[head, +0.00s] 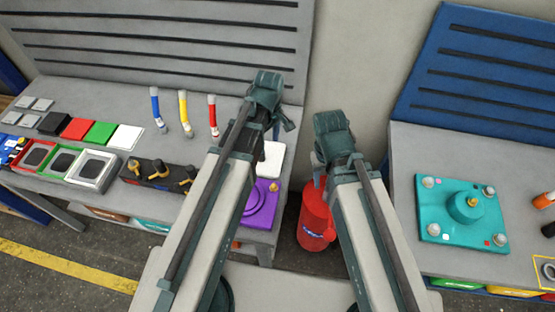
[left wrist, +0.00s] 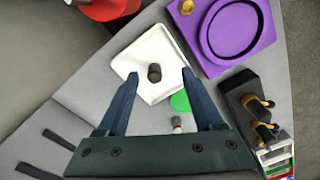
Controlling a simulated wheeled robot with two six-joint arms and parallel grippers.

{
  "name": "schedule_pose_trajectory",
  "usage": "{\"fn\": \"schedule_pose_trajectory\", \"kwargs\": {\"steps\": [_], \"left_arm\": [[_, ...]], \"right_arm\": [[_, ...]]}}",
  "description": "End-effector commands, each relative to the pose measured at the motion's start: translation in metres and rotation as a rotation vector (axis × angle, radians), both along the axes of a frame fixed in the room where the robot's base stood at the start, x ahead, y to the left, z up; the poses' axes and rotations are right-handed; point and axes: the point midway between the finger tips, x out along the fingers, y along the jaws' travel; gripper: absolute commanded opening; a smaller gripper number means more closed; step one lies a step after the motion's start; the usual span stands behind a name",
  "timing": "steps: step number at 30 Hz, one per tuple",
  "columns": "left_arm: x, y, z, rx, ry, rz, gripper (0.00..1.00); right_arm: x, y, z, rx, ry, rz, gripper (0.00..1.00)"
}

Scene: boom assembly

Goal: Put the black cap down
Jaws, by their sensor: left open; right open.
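The black cap (left wrist: 154,73) stands on the white square plate (left wrist: 138,52) in the left wrist view. It shows between my left gripper's fingertips (left wrist: 160,74), with gaps on both sides. The left gripper is open and holds nothing; its height above the cap is hard to tell. In the head view the white plate (head: 271,160) is partly behind my left arm, and the cap is hidden there. My left gripper (head: 280,122) is over the right end of the left bench. My right gripper (head: 319,164) is open, above the gap between the benches, with nothing seen in it.
A purple plate with a round recess (head: 262,204) lies beside the white plate. A black block with gold-topped pegs (head: 158,173) is further left. A red canister (head: 315,215) stands between the benches. A teal plate (head: 462,208) is on the right bench.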

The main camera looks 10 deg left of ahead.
Motion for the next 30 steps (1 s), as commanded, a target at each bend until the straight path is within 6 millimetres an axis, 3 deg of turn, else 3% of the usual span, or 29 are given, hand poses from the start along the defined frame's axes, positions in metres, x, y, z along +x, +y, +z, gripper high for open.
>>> {"fn": "schedule_pose_trajectory", "kwargs": {"steps": [1,3,9,12,18,26,30], "left_arm": [[-0.022,-0.012,0.000,0.007,0.008,-0.162,0.68],[-0.041,-0.026,0.000,0.015,0.023,-0.397,0.68],[-0.087,-0.053,0.001,0.035,0.066,-0.967,0.68],[-0.101,-0.059,0.001,0.040,0.083,-1.157,0.68],[-0.112,-0.065,0.001,0.043,0.102,-1.326,0.68],[-0.112,-0.065,0.001,0.043,0.102,-1.336,0.68],[-0.112,-0.065,-0.009,0.043,0.102,-1.335,0.68]], "right_arm": [[0.000,0.000,0.000,0.000,0.000,0.000,0.50],[0.000,0.000,0.000,0.000,0.000,0.000,0.50],[0.000,0.000,0.000,0.000,0.000,0.000,0.50],[0.000,0.000,0.000,0.000,0.000,0.000,0.50],[0.000,0.000,0.000,0.000,0.000,0.000,0.50],[0.000,0.000,0.000,0.000,0.000,0.000,0.50],[0.000,0.000,-0.010,0.000,0.000,0.000,0.50]]}}
